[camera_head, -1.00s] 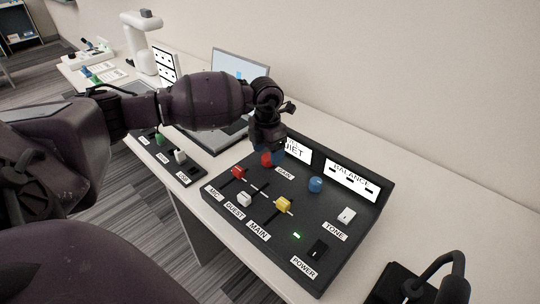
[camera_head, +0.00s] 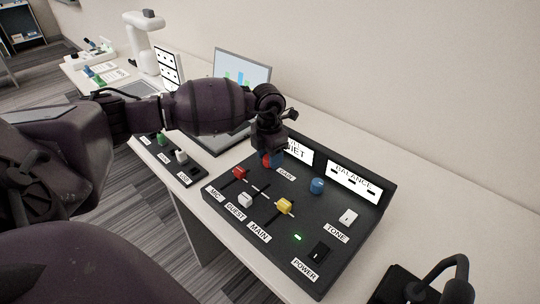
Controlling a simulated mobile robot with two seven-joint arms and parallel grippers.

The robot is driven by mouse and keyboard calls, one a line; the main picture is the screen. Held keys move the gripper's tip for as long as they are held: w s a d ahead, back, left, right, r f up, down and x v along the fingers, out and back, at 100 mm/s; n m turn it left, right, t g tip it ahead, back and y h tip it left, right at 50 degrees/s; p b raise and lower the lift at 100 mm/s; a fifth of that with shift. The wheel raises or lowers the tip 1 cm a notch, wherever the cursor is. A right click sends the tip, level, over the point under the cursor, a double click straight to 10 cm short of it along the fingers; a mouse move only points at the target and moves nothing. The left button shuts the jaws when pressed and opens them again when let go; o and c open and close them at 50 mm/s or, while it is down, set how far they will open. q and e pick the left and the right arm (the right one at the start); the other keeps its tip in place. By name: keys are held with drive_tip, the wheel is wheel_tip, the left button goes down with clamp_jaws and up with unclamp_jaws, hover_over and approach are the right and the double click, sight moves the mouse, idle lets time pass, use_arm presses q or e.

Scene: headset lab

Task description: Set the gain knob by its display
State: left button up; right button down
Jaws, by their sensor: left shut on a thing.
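The gain knob (camera_head: 266,161) is red and sits on the dark mixer panel (camera_head: 279,221), just above its GAIN label (camera_head: 286,175). My left gripper (camera_head: 270,154) reaches down from above and is shut on this knob, hiding part of it. The gain display (camera_head: 299,151) stands on the panel's raised back; its left part is hidden by my gripper, and the letters "IET" show. My right gripper is not in view.
A blue knob (camera_head: 317,186), a BALANCE display (camera_head: 355,181) and red, white and yellow sliders are on the panel. A laptop (camera_head: 243,68) stands behind my left arm. A dark object (camera_head: 455,290) is at the lower right.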

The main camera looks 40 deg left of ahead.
use_arm(q)
drive_tip(key=shift+m, duration=1.4)
drive_tip(key=o, duration=0.9)
drive_tip(key=shift+r, duration=0.1)
drive_tip(key=r, duration=0.3)
drive_tip(key=r+p, duration=0.1)
drive_tip(key=r, duration=0.6)
drive_tip(key=shift+w+a+r, duration=0.15)
drive_tip(key=shift+a+r, duration=0.1)
drive_tip(key=shift+r, duration=0.1)
